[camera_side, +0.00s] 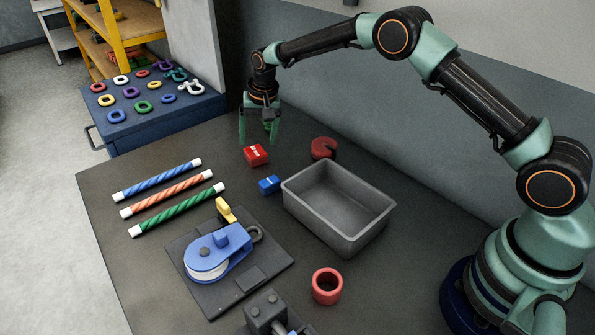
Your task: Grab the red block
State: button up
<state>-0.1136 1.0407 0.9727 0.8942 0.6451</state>
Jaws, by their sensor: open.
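The red block (256,155) lies on the dark table, left of the grey tray's far corner. It has small white marks on its top. My gripper (257,138) points down just above and behind the red block. Its green fingers are apart, with nothing seen between them. From this angle I cannot tell how high the fingertips are above the block.
A blue block (269,185) lies close by the red block. An empty grey tray (335,240) and a red notched ring (323,148) stand to the right. Striped rods (170,195), a blue pulley (218,252) and a red ring (327,286) occupy the table.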

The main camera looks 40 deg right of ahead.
aim_at(256, 151)
jog(key=shift+x, duration=2.65)
jog(key=c, duration=1.2)
